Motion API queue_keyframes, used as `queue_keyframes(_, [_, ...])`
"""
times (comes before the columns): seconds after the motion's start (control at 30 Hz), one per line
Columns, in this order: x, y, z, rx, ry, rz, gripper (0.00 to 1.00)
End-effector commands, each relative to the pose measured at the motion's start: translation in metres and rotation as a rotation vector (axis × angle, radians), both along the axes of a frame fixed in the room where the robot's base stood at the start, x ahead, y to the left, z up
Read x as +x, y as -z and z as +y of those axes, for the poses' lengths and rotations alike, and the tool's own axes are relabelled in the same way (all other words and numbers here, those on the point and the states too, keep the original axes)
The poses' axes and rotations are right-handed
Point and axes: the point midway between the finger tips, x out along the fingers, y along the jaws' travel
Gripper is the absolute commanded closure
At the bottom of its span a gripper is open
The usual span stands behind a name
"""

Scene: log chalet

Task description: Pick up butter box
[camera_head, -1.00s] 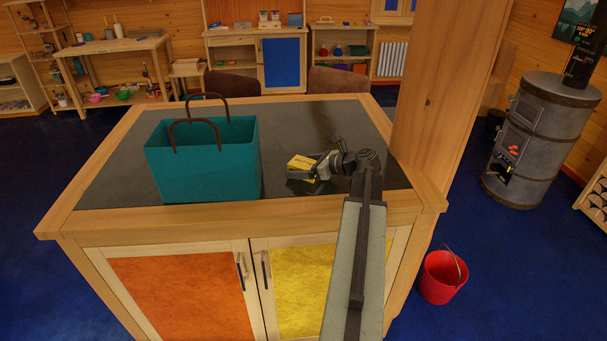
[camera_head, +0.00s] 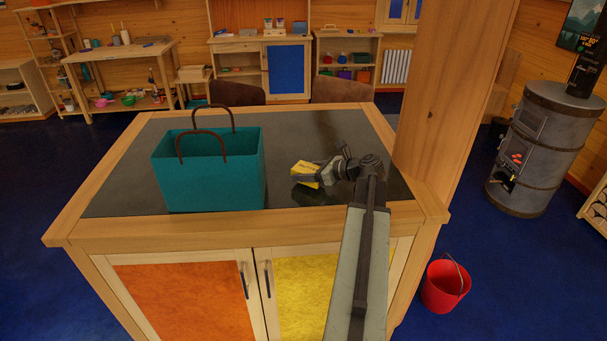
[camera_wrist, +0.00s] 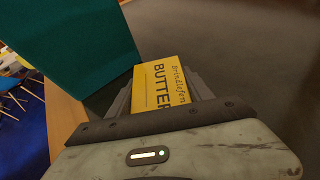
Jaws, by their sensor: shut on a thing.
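The butter box (camera_head: 304,172) is a small yellow box with dark lettering. My gripper (camera_head: 316,176) is shut on it, above the dark top of the counter, with a dark reflection showing below the box. In the wrist view the butter box (camera_wrist: 163,92) sits between the two fingers of my gripper (camera_wrist: 160,97), with the word BUTTER on its face. Part of the box is hidden by the fingers and the gripper body.
A teal bag (camera_head: 208,172) with brown handles stands on the counter (camera_head: 330,135) to the left of the box. A wooden post (camera_head: 450,100) rises at the counter's right. A red bucket (camera_head: 445,288) is on the floor. The back of the counter is clear.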

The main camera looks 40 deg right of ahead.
Motion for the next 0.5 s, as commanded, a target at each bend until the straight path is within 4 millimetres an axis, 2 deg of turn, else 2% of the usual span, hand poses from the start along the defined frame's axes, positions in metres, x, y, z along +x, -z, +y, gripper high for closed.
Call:
queue_keyframes(0.03, [0.000,-0.014,0.000,0.001,0.000,-0.001,0.94])
queue_keyframes(0.1, [0.000,-0.025,0.000,0.001,0.000,-0.001,0.94])
queue_keyframes(0.17, [-0.015,-0.018,-0.003,0.002,0.004,0.000,0.94])
queue_keyframes(0.37, [-0.064,-0.022,-0.010,0.001,0.005,-0.001,0.94])
queue_keyframes(0.5, [-0.104,-0.026,-0.017,0.001,0.005,-0.001,0.94])
